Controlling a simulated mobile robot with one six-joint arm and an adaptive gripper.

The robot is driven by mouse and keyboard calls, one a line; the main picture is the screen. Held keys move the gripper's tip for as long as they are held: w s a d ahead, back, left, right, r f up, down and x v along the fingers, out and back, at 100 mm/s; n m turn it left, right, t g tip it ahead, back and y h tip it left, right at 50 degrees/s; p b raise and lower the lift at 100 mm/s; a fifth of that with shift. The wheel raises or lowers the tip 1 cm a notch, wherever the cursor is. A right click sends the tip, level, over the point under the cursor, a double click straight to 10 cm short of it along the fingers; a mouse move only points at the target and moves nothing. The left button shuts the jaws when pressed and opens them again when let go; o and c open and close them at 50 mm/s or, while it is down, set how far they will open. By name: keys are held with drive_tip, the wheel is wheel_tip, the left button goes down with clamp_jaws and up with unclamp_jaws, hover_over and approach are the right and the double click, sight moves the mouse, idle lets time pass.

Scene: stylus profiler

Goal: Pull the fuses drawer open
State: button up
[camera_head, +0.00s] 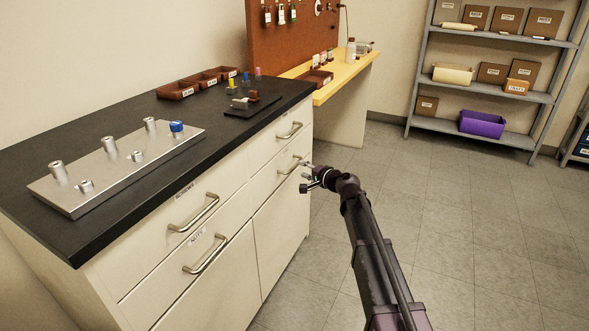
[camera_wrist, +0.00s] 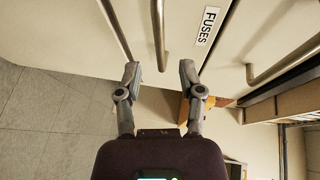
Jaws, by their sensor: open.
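The fuses drawer (camera_head: 268,178) is the lower of two cream drawers at the cabinet's far end, and it looks closed. Its metal bar handle (camera_head: 291,165) is just left of my gripper (camera_head: 306,178) in the head view. In the wrist view, the black-on-white FUSES label (camera_wrist: 207,26) is on the drawer front, right of the handle (camera_wrist: 158,32). My gripper (camera_wrist: 160,72) is open and empty. The handle's near end lies between the lines of the two fingertips, with no visible contact. The depth between them is hard to tell.
Another drawer handle (camera_wrist: 284,66) is to the right in the wrist view. The black worktop (camera_head: 110,235) holds a metal plate with posts (camera_head: 75,190) and small trays (camera_head: 178,90). A wooden bench (camera_head: 335,85) stands beyond. The tiled floor (camera_head: 450,220) at right is clear.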

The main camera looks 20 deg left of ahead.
sight(295, 165)
drive_tip(key=shift+b+x, duration=0.45)
drive_tip(key=shift+x, duration=2.3)
clamp_jaws()
